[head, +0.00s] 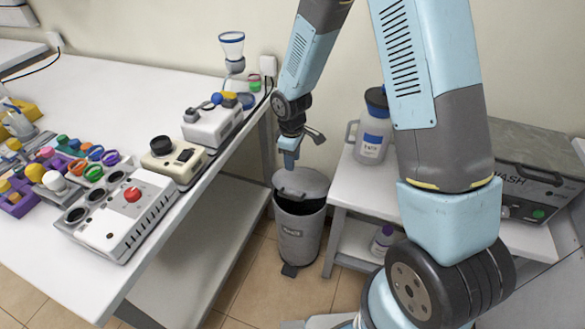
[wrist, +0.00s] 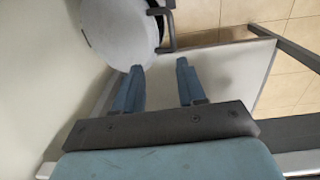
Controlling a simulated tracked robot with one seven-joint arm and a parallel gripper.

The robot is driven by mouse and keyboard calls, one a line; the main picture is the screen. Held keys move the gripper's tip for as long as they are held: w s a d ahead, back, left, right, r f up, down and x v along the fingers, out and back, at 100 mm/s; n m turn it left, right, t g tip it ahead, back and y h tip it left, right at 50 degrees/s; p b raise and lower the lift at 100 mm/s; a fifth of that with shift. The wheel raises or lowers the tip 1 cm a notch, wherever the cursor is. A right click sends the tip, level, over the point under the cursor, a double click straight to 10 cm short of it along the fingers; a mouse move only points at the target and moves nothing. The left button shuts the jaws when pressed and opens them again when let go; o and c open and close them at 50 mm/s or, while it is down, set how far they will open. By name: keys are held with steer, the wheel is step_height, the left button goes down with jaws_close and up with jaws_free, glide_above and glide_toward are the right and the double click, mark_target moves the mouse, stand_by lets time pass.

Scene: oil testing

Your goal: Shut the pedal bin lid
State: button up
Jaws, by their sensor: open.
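The grey pedal bin (head: 298,240) stands on the floor between the two tables, its pedal (head: 290,270) at the front foot. Its round grey lid (head: 302,182) is tilted up at the back, and a dark gap shows between it and the front rim. My gripper (head: 289,160) points down just above the lid; whether it touches cannot be told from the head view. In the wrist view my gripper (wrist: 158,66) has its two blue fingers apart with nothing between them. A pale round surface, apparently the lid (wrist: 118,32), lies just beyond the left fingertip.
The left white table (head: 150,205) carries instruments and coloured caps, its edge close to the bin. The right white table (head: 345,190) holds a large bottle (head: 373,130) and a dark-topped machine (head: 530,165). A wall stands close behind the bin. Tiled floor in front is clear.

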steer(key=shift+s+r, duration=0.1)
steer(key=shift+r, duration=1.7)
